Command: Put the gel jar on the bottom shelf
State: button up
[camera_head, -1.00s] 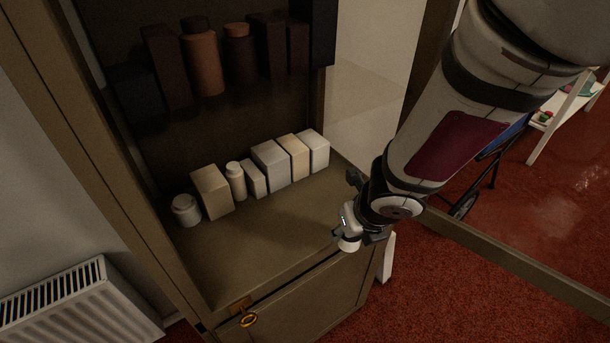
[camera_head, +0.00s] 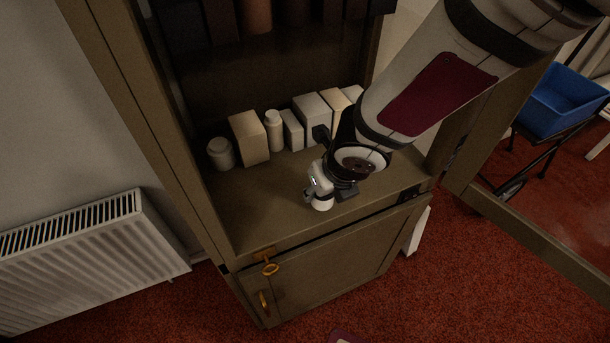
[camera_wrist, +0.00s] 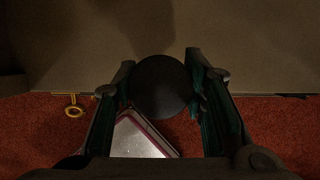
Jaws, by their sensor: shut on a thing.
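My gripper (camera_head: 326,190) is shut on a small pale jar (camera_head: 321,203), taken to be the gel jar. The jar is above the front part of the lit lower shelf (camera_head: 262,208) of the open cabinet; I cannot tell whether it touches the shelf. In the wrist view the jar's dark round top (camera_wrist: 160,86) sits between the two fingers of my gripper (camera_wrist: 160,95), with the shelf's front edge beneath it. A similar squat white jar (camera_head: 221,154) stands at the left end of the row on this shelf.
A beige box (camera_head: 250,138), a white bottle (camera_head: 274,131) and several more boxes line the shelf's back. The shelf's front left is bare. A closed cupboard door with a gold key (camera_head: 269,267) is below. A radiator (camera_head: 90,250) stands left, a blue bin (camera_head: 565,98) right.

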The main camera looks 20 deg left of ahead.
jog(key=a, duration=0.5)
jog(key=shift+s+a+f, duration=0.15)
jog(key=shift+a+f, duration=0.1)
jog(key=shift+f, duration=0.05)
jog(key=shift+a+f+b, duration=0.2)
jog(key=shift+f+b, duration=0.55)
jog(key=shift+f, duration=0.15)
jog(key=shift+a+f+b, duration=0.15)
jog(key=shift+f+b, duration=0.6)
jog(key=shift+f, duration=0.15)
jog(key=o, duration=1.2)
jog(key=shift+f, duration=0.1)
jog(key=p+v, duration=0.7)
jog(key=v, duration=0.5)
